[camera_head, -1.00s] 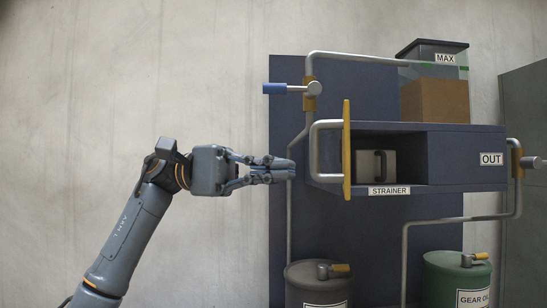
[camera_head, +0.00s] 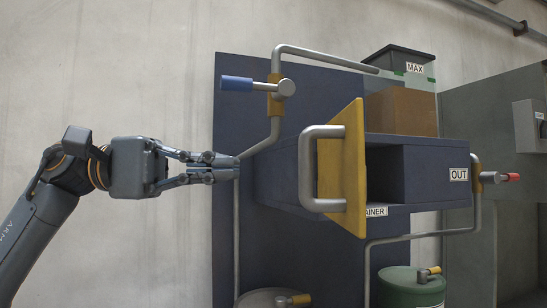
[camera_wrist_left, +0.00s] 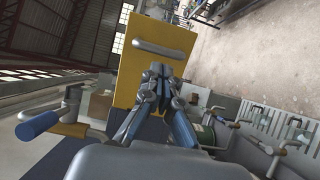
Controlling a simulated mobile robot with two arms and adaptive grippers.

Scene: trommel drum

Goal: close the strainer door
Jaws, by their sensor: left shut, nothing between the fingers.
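The strainer door is a yellow panel (camera_head: 345,170) with a grey bar handle (camera_head: 308,170) on its left face. It stands open, sticking out from the front of the blue strainer box (camera_head: 430,170), whose dark opening shows to its right. My left gripper (camera_head: 238,167) is shut and empty, to the left of the handle and apart from it in the head view. In the left wrist view the door (camera_wrist_left: 160,70) and its handle (camera_wrist_left: 165,52) lie beyond the closed fingertips (camera_wrist_left: 162,68). The STRAINER label is partly hidden by the door. My right gripper is not in view.
A pipe with a blue-handled valve (camera_head: 238,84) rises above and left of the door. A red-tipped valve (camera_head: 508,177) sits right of the box. A green drum (camera_head: 400,290) stands below. The wall left of the panel is clear.

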